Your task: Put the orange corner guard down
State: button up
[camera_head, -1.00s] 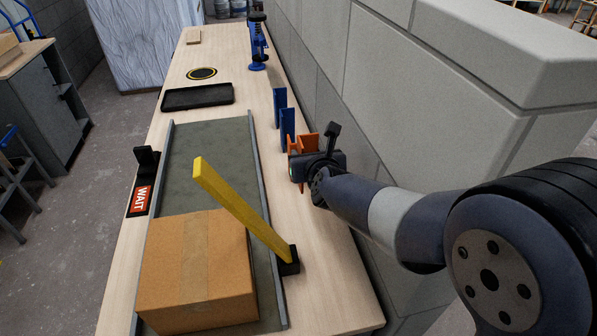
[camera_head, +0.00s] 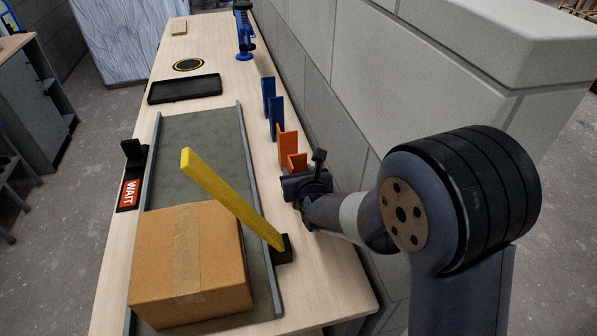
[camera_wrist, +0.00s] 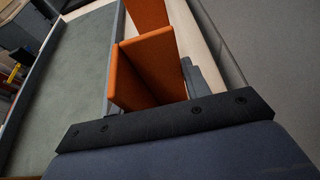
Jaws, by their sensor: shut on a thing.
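An orange corner guard (camera_head: 298,161) is held by my gripper (camera_head: 294,178), above the right side of the bench, near the wall. In the wrist view the held guard (camera_wrist: 151,70) shows as an angled orange piece with two faces, rising beyond the dark gripper body. Two blue corner guards (camera_head: 276,118) (camera_head: 267,96) stand farther along the same row.
A conveyor (camera_head: 188,150) carries a cardboard box (camera_head: 165,265) under a raised yellow barrier arm (camera_head: 225,195). A block wall (camera_head: 350,100) bounds the right side. A black tray (camera_head: 185,89) lies beyond the conveyor. The bench strip (camera_head: 325,285) nearer me is clear.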

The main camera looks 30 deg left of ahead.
jog(key=shift+f+b, duration=0.15)
jog(key=shift+b, duration=0.15)
jog(key=o, duration=1)
jog(key=shift+r+p, duration=0.3)
jog(key=shift+p, duration=0.25)
jog(key=shift+s+d+b, duration=0.25)
jog(key=shift+s+b, duration=0.05)
jog(key=b+v, duration=0.1)
jog(key=v, duration=1)
jog(key=shift+r+b, duration=0.15)
jog(key=shift+b, duration=0.2)
